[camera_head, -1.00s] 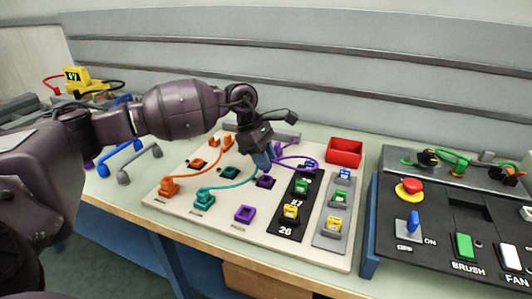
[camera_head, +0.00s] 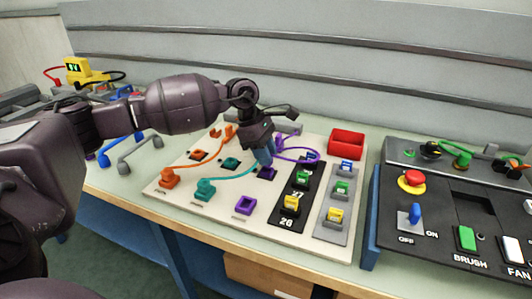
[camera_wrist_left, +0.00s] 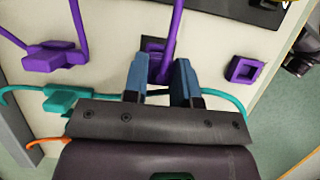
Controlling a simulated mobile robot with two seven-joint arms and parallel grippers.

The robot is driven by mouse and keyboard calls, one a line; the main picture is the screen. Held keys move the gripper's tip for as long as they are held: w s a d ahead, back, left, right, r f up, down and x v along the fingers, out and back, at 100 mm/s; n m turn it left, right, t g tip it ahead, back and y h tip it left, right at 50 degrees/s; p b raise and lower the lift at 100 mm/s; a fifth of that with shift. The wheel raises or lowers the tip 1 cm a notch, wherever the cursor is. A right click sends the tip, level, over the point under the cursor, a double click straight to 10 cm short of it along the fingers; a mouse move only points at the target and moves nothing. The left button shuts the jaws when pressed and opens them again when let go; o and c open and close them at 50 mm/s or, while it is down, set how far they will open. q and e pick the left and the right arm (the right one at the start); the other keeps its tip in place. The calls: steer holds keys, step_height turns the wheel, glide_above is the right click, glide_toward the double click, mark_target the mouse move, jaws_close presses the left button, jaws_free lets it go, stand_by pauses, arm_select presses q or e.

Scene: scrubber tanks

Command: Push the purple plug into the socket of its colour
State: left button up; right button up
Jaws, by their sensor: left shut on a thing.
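My left gripper (camera_head: 265,156) reaches over the cream board with its blue fingers pointing down. It is shut on the purple plug (camera_wrist_left: 160,70), which is mostly hidden between the fingers, and a purple cable rises from it. The fingertips are close to the middle purple socket (camera_head: 267,173), partly visible behind them in the left wrist view (camera_wrist_left: 150,46). Whether plug and socket touch, I cannot tell. Another purple socket (camera_head: 245,205) is empty near the board's front edge; it also shows in the left wrist view (camera_wrist_left: 243,69). My right gripper is not in view.
A purple cable end piece (camera_wrist_left: 52,57) sits on the board behind. A teal plug (camera_head: 205,190) and an orange plug (camera_head: 168,179) stand at the left, their cables crossing the board. A black switch strip (camera_head: 300,200), a red tray (camera_head: 347,143) and a control panel lie rightward.

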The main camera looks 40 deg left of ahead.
arm_select(q)
steer(key=shift+f, duration=0.15)
steer(key=shift+f+b, duration=0.35)
steer(key=shift+f, duration=0.6)
steer(key=o, duration=0.8)
steer(key=shift+o, duration=1)
steer(key=o, duration=0.5)
steer(key=shift+r, duration=0.1)
steer(key=shift+r, duration=0.1)
